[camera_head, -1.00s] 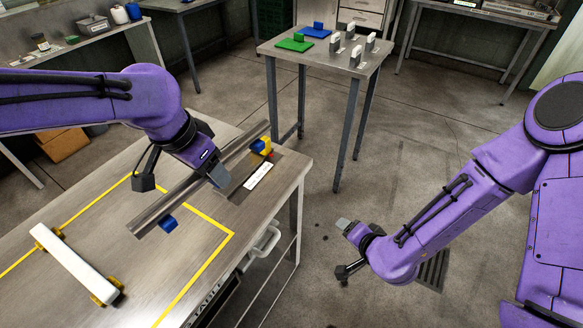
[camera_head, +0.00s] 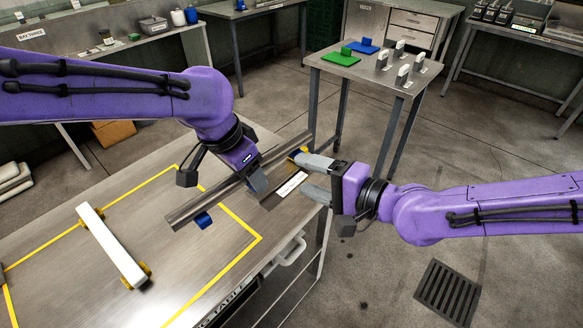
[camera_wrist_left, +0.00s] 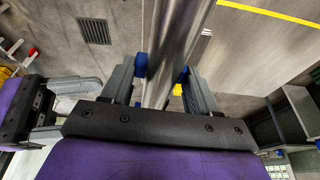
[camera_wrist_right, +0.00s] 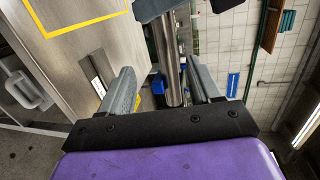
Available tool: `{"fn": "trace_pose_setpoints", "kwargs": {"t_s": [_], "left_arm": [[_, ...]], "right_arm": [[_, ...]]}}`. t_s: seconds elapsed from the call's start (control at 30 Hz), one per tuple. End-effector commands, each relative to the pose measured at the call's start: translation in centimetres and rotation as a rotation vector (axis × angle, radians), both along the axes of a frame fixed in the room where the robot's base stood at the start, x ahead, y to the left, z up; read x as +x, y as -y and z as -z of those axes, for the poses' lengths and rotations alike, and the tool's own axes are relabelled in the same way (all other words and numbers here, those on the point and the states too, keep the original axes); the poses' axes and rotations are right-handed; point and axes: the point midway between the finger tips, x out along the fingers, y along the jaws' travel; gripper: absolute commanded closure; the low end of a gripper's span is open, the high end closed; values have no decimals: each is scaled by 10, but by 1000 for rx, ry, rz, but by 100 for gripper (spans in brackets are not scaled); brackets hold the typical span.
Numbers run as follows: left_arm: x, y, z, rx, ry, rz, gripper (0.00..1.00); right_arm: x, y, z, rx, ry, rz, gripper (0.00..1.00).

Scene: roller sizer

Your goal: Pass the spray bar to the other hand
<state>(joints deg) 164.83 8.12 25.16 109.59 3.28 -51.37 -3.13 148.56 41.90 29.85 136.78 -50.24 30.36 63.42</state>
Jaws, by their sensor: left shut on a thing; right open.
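The spray bar (camera_head: 205,193) is a long grey metal bar, with a blue piece near its near end and blue and yellow parts near its far end. My left gripper (camera_head: 256,180) is shut on the spray bar and holds it above the table; the bar also shows in the left wrist view (camera_wrist_left: 172,50). My right gripper (camera_head: 312,175) is open at the bar's far right end. In the right wrist view the spray bar (camera_wrist_right: 170,70) runs between the two open fingers. I cannot tell whether they touch it.
The metal table (camera_head: 150,235) has yellow tape lines and a white bar with yellow ends (camera_head: 110,245) on it. A small side table (camera_head: 370,70) behind holds green and blue plates and several grey and white pieces. A floor drain (camera_head: 448,292) lies at the right.

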Motion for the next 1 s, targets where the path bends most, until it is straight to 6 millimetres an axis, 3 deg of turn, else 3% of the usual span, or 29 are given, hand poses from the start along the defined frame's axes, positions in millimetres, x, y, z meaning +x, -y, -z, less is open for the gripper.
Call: {"fn": "trace_pose_setpoints", "kwargs": {"t_s": [0.1, 0.3, 0.7, 0.73, 0.9, 0.93, 1.0], "left_arm": [[0, 0, -1, -1, 2, 0, 88], [0, 0, -1, -1, 2, 0, 88], [0, 0, -1, -1, 2, 0, 88], [0, 0, -1, -1, 2, 0, 88], [1, 0, -1, -1, 3, 0, 88], [1, 0, -2, -2, 4, 0, 88], [1, 0, -2, -2, 5, -2, 88]], "right_arm": [[16, -24, 7, -4, -1, -2, 37], [37, -52, 13, -1, 1, 0, 37], [45, -63, 15, 2, 1, 1, 37], [45, -63, 15, 2, 1, 1, 40], [45, -62, 15, 0, -1, 1, 95], [45, -62, 16, 0, -1, 1, 100], [45, -62, 17, -2, -2, 1, 100]]}}
